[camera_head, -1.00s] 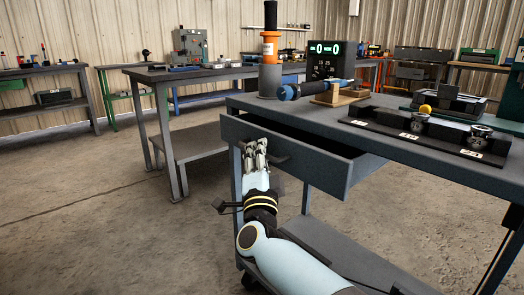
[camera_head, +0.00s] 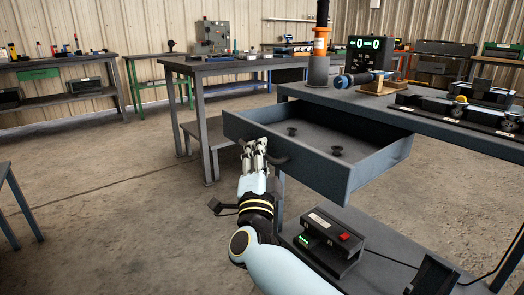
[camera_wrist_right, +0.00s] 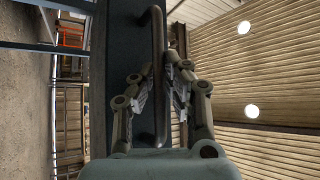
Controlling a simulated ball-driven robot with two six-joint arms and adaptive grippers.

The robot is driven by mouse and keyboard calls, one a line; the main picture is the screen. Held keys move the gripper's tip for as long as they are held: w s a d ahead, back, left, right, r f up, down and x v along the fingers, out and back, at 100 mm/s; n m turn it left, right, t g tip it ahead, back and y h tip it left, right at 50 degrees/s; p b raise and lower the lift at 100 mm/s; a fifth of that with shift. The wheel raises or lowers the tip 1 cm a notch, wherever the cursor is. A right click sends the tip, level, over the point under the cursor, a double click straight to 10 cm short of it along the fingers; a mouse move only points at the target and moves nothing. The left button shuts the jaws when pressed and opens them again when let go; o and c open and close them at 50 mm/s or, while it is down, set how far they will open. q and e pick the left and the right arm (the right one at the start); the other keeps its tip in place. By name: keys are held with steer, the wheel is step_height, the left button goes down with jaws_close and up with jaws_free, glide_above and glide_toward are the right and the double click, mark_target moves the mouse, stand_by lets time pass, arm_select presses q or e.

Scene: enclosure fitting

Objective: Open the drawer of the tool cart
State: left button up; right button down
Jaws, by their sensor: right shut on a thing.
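The grey tool cart (camera_head: 440,128) stands at the right in the head view. Its drawer (camera_head: 335,170) is pulled well out, and its inside shows two small dark knob-like parts (camera_head: 337,151). My right gripper (camera_head: 254,148) is at the drawer's front panel, shut on the handle. In the right wrist view the handle (camera_wrist_right: 158,60) is a long bar running between the two fingers of the gripper (camera_wrist_right: 160,88), in front of the dark drawer front (camera_wrist_right: 118,70). My left gripper is not in view.
On the cart top are an orange-and-grey post (camera_head: 319,65), a blue-handled tool (camera_head: 362,77), a digital display (camera_head: 368,56) and a black rack (camera_head: 460,115). Another bench (camera_head: 215,66) stands behind.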

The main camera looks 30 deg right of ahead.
steer(key=shift+s+a+f, duration=0.1)
steer(key=shift+f, duration=0.3)
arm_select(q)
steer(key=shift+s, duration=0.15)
arm_select(e)
steer(key=c, duration=1.6)
jaws_free()
steer(key=shift+c, duration=0.2)
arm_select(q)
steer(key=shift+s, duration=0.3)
arm_select(e)
steer(key=shift+r, duration=0.15)
